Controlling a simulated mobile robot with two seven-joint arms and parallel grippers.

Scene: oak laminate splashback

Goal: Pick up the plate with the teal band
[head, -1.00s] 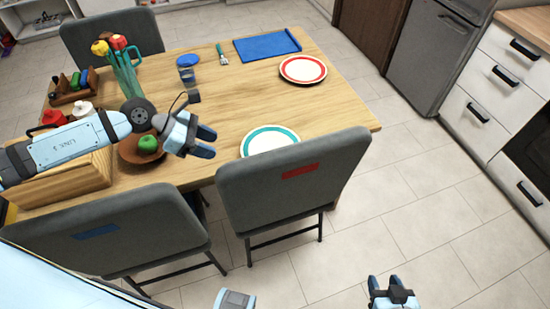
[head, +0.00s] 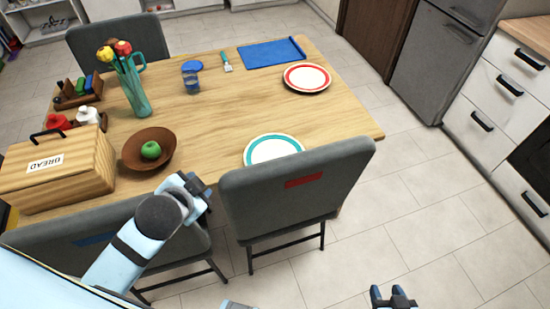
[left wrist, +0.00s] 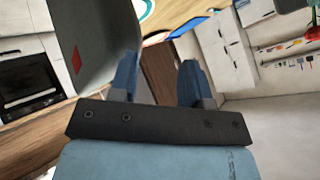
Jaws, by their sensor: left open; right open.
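The plate with the teal band (head: 272,149) lies flat on the wooden table near its front edge, its near part hidden behind a grey chair back. Part of it also shows at the top edge of the left wrist view (left wrist: 143,12). My left gripper (head: 193,187) is left of the plate, apart from it, near the table's front edge between the two near chairs. In the left wrist view its two blue fingers (left wrist: 158,68) are spread with nothing between them. My right gripper (head: 392,293) is open and empty over the floor at the bottom right, far from the plate.
Grey chairs (head: 290,190) line the table's front. A brown bowl with a green apple (head: 151,150), flower vase (head: 132,90) and bread box (head: 58,172) are left. The table's middle is clear.

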